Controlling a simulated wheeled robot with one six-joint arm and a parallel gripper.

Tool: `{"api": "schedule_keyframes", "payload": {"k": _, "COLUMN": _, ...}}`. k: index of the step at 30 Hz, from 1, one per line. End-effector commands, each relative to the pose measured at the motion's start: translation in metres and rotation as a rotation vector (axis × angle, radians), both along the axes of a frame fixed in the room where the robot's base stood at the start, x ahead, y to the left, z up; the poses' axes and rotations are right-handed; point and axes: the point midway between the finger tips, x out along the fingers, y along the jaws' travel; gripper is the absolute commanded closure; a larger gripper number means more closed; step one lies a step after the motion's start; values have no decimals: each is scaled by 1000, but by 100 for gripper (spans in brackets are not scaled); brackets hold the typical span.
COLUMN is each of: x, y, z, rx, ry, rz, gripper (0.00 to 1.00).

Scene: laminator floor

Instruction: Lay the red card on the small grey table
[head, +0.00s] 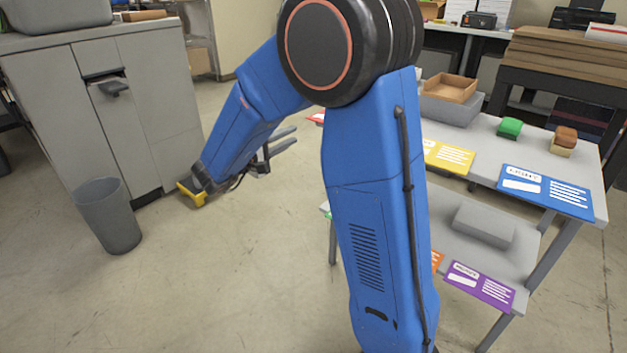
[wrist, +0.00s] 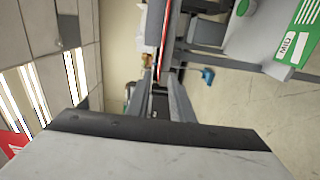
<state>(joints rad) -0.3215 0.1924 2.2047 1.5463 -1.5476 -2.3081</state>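The red card (head: 317,117) shows only as a small red piece at the left edge of the grey table's top (head: 485,140); my arm hides the rest. In the wrist view a thin red strip (wrist: 165,28) runs along a pale edge; I cannot tell for certain that it is the card. My gripper (head: 294,136) is left of the table, its two fingers apart and pointing toward it, with nothing visible between them. In the wrist view the gripper (wrist: 160,82) also shows a gap between the fingers.
Yellow (head: 448,156) and blue (head: 546,190) cards lie on the top's front edge. Orange (head: 437,260) and purple (head: 479,287) cards lie on the lower shelf. A green card (wrist: 298,38) shows in the wrist view. A grey bin (head: 108,215) stands by a cabinet (head: 150,110). Floor between is clear.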

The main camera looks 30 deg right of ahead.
Motion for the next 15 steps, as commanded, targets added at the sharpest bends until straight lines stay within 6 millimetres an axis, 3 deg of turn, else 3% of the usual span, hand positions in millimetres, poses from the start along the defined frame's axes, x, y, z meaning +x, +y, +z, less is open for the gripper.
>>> {"api": "schedule_keyframes", "payload": {"k": 8, "x": 27, "y": 3, "z": 25, "rx": 194, "ry": -231, "rz": 253, "gripper": 79}}
{"api": "schedule_keyframes", "payload": {"k": 15, "x": 41, "y": 40, "z": 59, "rx": 545, "ry": -457, "rz": 607, "gripper": 79}}
